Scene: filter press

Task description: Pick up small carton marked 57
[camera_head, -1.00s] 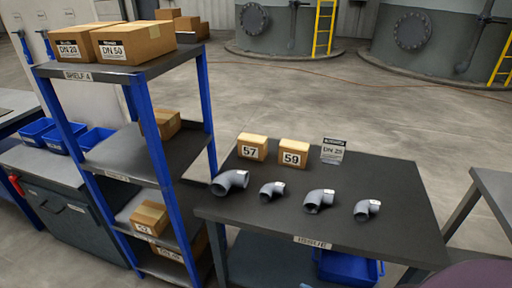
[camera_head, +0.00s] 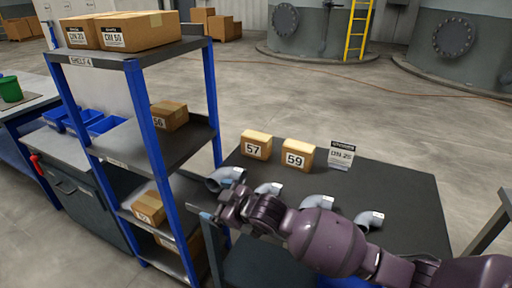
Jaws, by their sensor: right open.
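The small carton marked 57 (camera_head: 257,145) is a tan box standing upright on the dark table (camera_head: 402,192), near its far left edge. Its black number faces me. A like carton marked 59 (camera_head: 298,155) stands just to its right, with a small gap. My right gripper (camera_head: 224,207) is open and empty. It reaches in from the right over the near left part of the table, nearer to me than the carton 57 and apart from it. My right arm hides part of the table. My left gripper is not in view.
Grey pipe elbows (camera_head: 368,220) lie in a row on the table, some partly behind my right arm. A DN 25 sign (camera_head: 341,154) stands right of the cartons. A blue-posted shelf (camera_head: 135,45) with cartons rises close on the left. The table's right side is clear.

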